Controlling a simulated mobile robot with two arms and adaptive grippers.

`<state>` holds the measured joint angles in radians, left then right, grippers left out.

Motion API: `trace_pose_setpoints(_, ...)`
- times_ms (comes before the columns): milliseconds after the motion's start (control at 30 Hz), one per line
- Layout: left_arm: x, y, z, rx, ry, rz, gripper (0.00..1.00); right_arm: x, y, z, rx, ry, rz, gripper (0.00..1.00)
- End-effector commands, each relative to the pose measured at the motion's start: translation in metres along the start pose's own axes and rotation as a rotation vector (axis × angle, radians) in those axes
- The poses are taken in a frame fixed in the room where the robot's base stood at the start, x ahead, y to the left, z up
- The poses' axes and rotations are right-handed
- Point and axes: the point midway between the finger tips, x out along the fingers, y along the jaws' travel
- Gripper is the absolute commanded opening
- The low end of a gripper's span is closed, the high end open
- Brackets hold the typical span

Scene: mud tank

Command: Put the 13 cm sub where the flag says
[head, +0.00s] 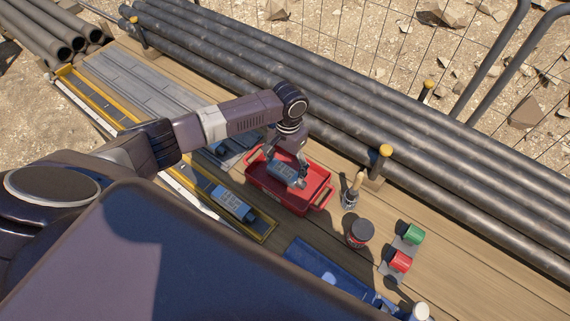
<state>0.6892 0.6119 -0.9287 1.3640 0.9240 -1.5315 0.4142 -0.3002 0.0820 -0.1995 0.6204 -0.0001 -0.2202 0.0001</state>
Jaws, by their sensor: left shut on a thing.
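My left gripper (287,175) reaches down into a red tray (258,189) and is shut on a blue-grey cylindrical sub (281,170) with pale lettering. The sub is low inside the tray walls; I cannot tell whether it touches the floor of the tray. I cannot read a length on either sub. I cannot pick out a flag with certainty. My right gripper is out of view.
Right of the tray stand a pot with a brush (350,195), a dark red-labelled can (360,232), a green cylinder (412,234) and a red cylinder (398,260). A blue tray (308,256) lies in front. Long pipes (400,120) line the back. Bare planks show at right.

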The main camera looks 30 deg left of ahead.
Motion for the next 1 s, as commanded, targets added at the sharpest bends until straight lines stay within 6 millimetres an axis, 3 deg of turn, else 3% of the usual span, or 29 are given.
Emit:
trace_pose_setpoints(167,-0.0012,0.0001,-0.0011,0.000,0.003,0.001,0.30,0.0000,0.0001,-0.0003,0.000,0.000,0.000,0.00)
trace_pose_setpoints(200,-0.0013,0.0000,-0.0011,0.000,0.003,0.001,0.79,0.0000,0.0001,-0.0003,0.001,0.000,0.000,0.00)
trace_pose_setpoints(367,-0.0010,-0.0001,-0.0009,0.000,0.002,0.000,0.96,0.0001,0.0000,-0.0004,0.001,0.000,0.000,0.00)
trace_pose_setpoints(1000,-0.0041,-0.0003,0.0002,0.000,0.000,0.000,1.00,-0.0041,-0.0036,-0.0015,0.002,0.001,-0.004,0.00)
